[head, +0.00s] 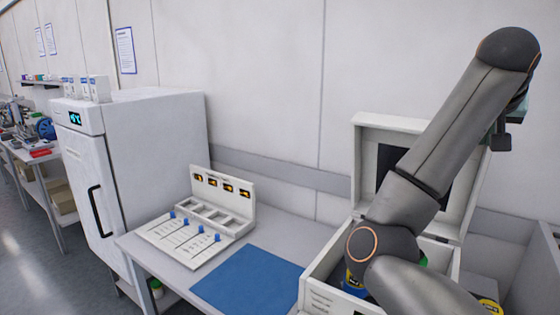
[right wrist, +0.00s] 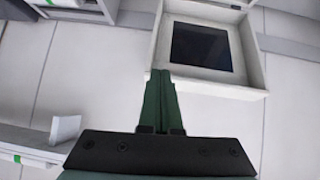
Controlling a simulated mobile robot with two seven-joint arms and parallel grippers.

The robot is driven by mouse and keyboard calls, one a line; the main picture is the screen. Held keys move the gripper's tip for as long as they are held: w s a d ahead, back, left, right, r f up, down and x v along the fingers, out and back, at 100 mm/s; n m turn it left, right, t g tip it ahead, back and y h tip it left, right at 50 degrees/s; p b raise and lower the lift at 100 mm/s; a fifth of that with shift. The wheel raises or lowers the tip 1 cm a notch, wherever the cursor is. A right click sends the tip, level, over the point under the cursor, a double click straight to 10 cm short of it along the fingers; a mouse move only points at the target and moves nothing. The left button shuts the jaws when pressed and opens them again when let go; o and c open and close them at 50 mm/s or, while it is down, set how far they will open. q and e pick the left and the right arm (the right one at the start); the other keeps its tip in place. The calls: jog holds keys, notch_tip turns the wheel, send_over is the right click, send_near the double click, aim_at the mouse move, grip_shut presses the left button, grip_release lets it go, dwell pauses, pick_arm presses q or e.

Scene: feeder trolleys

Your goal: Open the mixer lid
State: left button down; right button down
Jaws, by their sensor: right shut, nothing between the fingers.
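The mixer (head: 318,288) is a white box at the lower right of the head view. Its lid (head: 366,160) stands raised at the back, showing a dark panel on its inner face. The lid also shows in the right wrist view (right wrist: 250,45), at the upper right. My right arm crosses in front of the lid and hides part of it and of the box. My right gripper (right wrist: 160,76) is shut and empty, with the lid ahead and to the right in the wrist view. In the head view the gripper (head: 503,132) is mostly hidden by the arm. My left gripper is not in view.
A blue mat (head: 250,279) lies on the bench, clear of objects. A white tray rack (head: 165,242) with blue knobs stands behind it. A white cabinet (head: 165,150) is at the left. A blue and yellow item (head: 354,284) sits inside the mixer box.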

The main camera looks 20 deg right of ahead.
jog(key=w+a+f+n+t, duration=0.1)
jog(key=a+f+n, duration=0.3)
jog(key=f, duration=1.1)
jog(key=w+a+f+n, duration=0.1)
jog(key=a+f+n, duration=0.35)
jog(key=f, duration=0.95)
jog(key=s+a+f+n+y, duration=0.1)
jog(key=s+a+f+y, duration=0.1)
jog(key=s+a+f, duration=0.3)
jog(key=s+a+f+n+y, duration=0.1)
jog(key=s+a+f+y, duration=0.15)
jog(key=a+f, duration=0.45)
jog(key=s+a+f+n+g+y, duration=0.1)
jog(key=s+a+f+g+y, duration=0.1)
jog(key=s+a+f, duration=0.4)
jog(key=s+a+f+n+g+y, duration=0.1)
jog(key=s+a+f+y, duration=0.2)
jog(key=s, duration=0.6)
jog(key=w+a+f+t, duration=0.2)
jog(key=a+f, duration=0.1)
jog(key=f, duration=0.2)
jog(key=w+a+f+t+y, duration=0.1)
jog(key=w+a+f+t, duration=0.1)
jog(key=f, duration=0.4)
jog(key=shift+a+t, duration=0.55)
jog(key=shift+t, duration=0.25)
